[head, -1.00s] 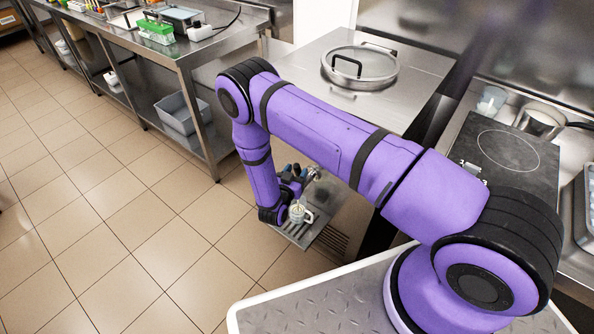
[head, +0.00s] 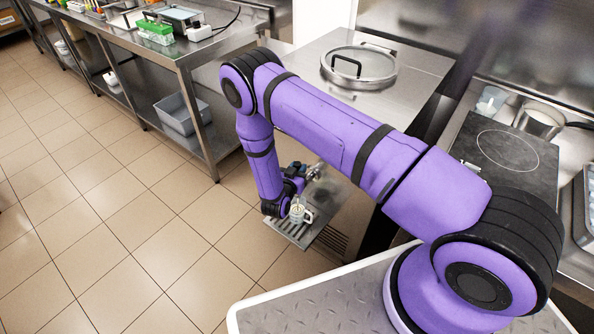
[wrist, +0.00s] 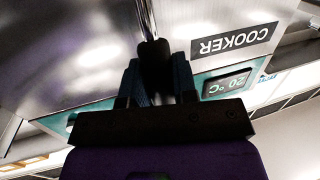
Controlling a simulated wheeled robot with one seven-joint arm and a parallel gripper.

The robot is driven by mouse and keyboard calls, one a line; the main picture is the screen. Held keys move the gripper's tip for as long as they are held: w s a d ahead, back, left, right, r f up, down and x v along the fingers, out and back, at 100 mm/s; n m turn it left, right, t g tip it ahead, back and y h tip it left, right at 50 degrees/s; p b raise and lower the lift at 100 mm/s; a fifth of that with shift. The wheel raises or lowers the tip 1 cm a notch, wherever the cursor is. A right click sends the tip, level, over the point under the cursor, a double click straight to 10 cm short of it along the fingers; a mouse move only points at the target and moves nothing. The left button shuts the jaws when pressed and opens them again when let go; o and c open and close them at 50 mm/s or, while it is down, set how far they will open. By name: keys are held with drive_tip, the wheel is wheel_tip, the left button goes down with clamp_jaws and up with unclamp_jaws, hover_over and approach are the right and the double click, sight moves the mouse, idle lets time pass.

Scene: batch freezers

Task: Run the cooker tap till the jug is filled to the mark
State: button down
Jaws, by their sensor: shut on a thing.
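The jug (head: 300,215), small and pale with a handle on its right, stands upright on the slatted drip tray (head: 292,236) low on the cooker's front. Something pale yellow shows at its mouth; its level and mark are too small to read. The cooker tap (head: 314,172) sticks out from the cooker above the tray. My gripper (head: 294,180) is at the tap, above the jug. In the wrist view my gripper (wrist: 155,88) is shut on the black tap handle (wrist: 153,58). The tap's outlet is hidden behind my arm.
The cooker (head: 330,46) has a round lid with a handle on top. In the wrist view an upside-down label reads COOKER (wrist: 236,43) beside a 20 °C display (wrist: 229,84). A steel bench (head: 180,50) stands at left; the tiled floor between is clear.

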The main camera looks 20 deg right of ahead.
drive_tip(key=shift+w+d+r+g+y, duration=0.15)
drive_tip(key=shift+w+d+g+y, duration=0.35)
drive_tip(key=shift+d+g+y, duration=0.25)
drive_tip(key=shift+m, duration=0.3)
drive_tip(key=c, duration=0.9)
unclamp_jaws()
drive_tip(key=v, duration=1)
drive_tip(key=shift+s+a, duration=0.2)
drive_tip(key=shift+s, duration=0.1)
drive_tip(key=shift+r, duration=0.1)
